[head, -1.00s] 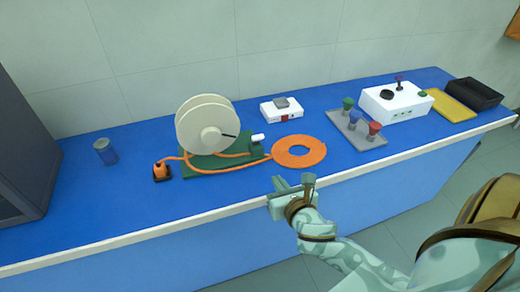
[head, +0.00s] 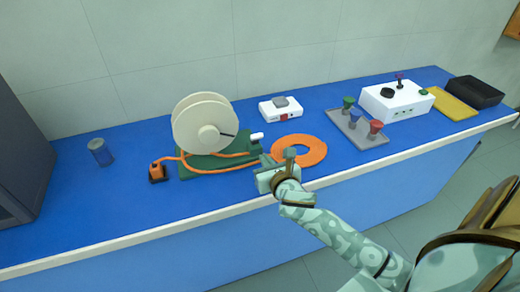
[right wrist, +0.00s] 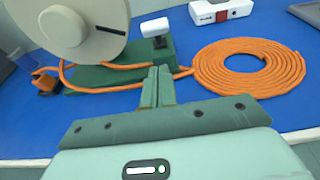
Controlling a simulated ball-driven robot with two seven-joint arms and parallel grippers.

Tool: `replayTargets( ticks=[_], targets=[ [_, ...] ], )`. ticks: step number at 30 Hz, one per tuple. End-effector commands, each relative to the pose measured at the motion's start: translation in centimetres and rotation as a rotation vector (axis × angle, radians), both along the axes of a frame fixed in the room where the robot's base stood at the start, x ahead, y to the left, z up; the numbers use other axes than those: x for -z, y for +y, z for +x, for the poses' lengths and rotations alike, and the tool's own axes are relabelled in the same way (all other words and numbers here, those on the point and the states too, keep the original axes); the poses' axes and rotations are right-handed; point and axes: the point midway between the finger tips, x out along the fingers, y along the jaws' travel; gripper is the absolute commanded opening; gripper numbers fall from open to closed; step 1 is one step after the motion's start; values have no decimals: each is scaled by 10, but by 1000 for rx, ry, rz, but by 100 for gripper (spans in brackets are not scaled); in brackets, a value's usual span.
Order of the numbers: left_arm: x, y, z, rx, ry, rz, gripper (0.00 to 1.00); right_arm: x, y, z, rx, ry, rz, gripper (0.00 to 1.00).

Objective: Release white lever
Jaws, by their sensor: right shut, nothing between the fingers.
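The white lever (right wrist: 155,28) stands at the right end of the green base of the reel in the right wrist view. It also shows in the head view (head: 256,136), just right of the cream reel (head: 203,124). The green base (head: 200,165) carries the reel, and an orange cord runs along it. My right gripper (right wrist: 158,72) is shut and empty, its fingertips in front of the lever and apart from it. In the head view, my right gripper (head: 268,163) is over the front of the blue bench. My left gripper is not in view.
A flat orange coil (head: 299,140) lies right of the reel. A white box with a grey top (head: 280,114) stands behind. An orange plug (head: 157,171) and a blue can (head: 100,152) are at left. A grey tray (head: 357,140) with coloured knobs and a white instrument (head: 397,112) are at right.

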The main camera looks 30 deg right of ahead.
Motion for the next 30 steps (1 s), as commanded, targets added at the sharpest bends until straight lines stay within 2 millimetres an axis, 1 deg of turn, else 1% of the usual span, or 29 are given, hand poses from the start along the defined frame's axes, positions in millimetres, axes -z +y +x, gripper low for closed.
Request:
replayTargets(
  ticks=[1,3,9,13,23,26,30],
  targets=[
    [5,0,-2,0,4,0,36,5,-2,10,2,-1,-1,0],
    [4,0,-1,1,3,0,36,-4,-5,20,0,-4,-1,0],
    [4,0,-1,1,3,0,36,-15,-9,37,0,0,0,0],
    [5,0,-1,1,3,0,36,-17,-9,41,-1,1,0,0],
    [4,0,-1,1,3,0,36,-18,-9,41,-1,2,1,0],
    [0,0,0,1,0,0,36,-21,-9,41,-1,7,2,0],
    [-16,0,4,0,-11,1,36,-27,-10,42,-1,32,6,0]
  ],
)
